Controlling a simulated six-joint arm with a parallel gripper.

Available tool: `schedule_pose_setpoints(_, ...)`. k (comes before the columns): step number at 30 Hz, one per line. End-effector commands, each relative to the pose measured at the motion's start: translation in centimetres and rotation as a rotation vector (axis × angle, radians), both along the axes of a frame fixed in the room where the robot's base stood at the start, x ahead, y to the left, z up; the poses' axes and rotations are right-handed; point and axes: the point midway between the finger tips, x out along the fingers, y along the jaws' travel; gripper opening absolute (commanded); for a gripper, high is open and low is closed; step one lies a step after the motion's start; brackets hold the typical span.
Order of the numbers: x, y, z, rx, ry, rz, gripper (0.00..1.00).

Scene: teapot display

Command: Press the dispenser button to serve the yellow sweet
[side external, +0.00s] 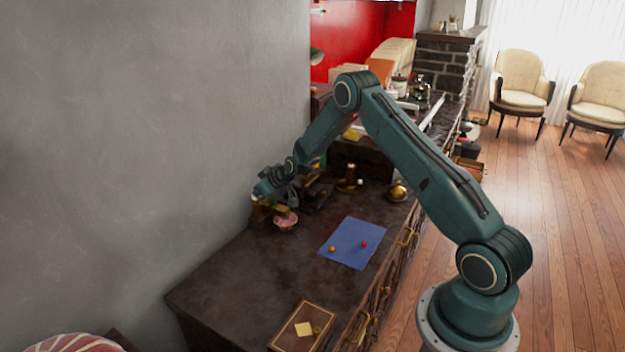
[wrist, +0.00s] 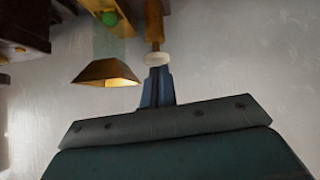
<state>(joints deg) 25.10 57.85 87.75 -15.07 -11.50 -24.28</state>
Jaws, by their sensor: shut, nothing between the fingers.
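My gripper (wrist: 157,85) is shut and empty in the wrist view. Its tips are right at a pale round button (wrist: 157,58) on the end of a golden-brown cylinder (wrist: 154,22); I cannot tell whether they touch it. Beside it is a clear dispenser tube with a green sweet (wrist: 109,18) in it and a brass flared spout (wrist: 108,73). In the side external view my gripper (side external: 262,196) is at the far end of the dark cabinet by the wall, above a pink bowl (side external: 286,221). The dispenser is mostly hidden there. I cannot make out a yellow sweet clearly.
A brass candlestick (side external: 349,181) and a round brass pot (side external: 397,191) stand behind. The grey wall is close.

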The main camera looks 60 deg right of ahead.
Motion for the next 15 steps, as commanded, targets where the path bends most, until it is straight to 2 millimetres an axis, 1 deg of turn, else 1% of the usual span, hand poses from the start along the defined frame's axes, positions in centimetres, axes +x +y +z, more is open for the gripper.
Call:
schedule_pose_setpoints(4,0.0,0.0,-0.4,0.001,0.001,0.001,0.00)
schedule_pose_setpoints(9,0.0,0.0,-1.8,0.001,0.001,0.001,0.00)
schedule_pose_setpoints(15,0.0,0.1,-2.1,0.001,0.003,0.000,0.00)
